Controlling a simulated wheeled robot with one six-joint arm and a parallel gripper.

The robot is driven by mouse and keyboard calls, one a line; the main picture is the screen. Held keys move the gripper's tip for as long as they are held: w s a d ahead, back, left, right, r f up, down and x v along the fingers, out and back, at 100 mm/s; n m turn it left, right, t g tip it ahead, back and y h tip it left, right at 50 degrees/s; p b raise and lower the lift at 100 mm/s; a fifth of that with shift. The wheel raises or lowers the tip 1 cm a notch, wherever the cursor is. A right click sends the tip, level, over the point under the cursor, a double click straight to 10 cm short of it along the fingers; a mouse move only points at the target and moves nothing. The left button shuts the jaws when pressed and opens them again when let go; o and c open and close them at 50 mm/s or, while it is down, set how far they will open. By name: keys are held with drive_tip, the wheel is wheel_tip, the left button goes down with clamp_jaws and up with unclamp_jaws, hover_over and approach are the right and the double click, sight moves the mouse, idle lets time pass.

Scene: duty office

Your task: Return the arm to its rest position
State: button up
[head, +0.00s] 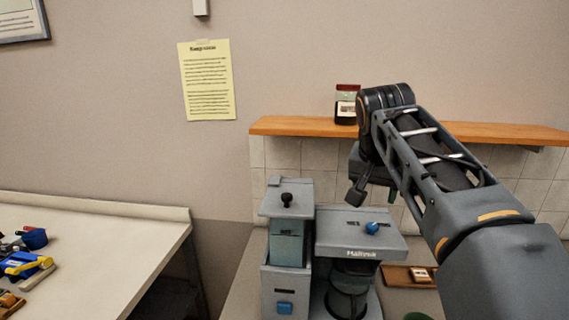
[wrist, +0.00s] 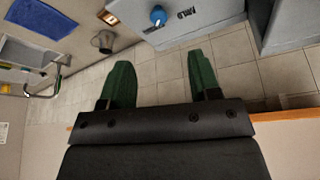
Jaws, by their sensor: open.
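My arm reaches in from the right in the head view and bends down in front of the wooden shelf. My gripper (wrist: 160,85) shows in the wrist view as two green fingers set well apart, with nothing between them. It points at the tiled wall there. In the head view the gripper is mostly hidden behind my arm; a bit of green shows below the wrist, above the coffee machine (head: 360,242).
A jar (head: 347,106) stands on the wooden shelf (head: 300,126), close to my wrist. A grey grinder (head: 288,240) stands left of the machine. A small tray (head: 397,276) lies at right. A table (head: 130,240) with tools is at left. A mug (wrist: 104,41) shows in the wrist view.

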drive_tip(key=s+a+f+n, duration=0.2)
drive_tip(key=s+f, duration=0.2)
drive_tip(key=f, duration=0.4)
drive_tip(key=s+a+f+n+y, duration=0.1)
drive_tip(key=s+f, duration=0.3)
drive_tip(key=f, duration=0.4)
drive_tip(key=s+a+f+n+t+y, duration=0.1)
drive_tip(key=s+a+f+n, duration=0.1)
drive_tip(key=f, duration=0.5)
drive_tip(key=shift+s+a+f+n, duration=0.35)
drive_tip(key=shift+s+n, duration=0.35)
drive_tip(key=shift+s, duration=0.35)
drive_tip(key=shift+c, duration=0.4)
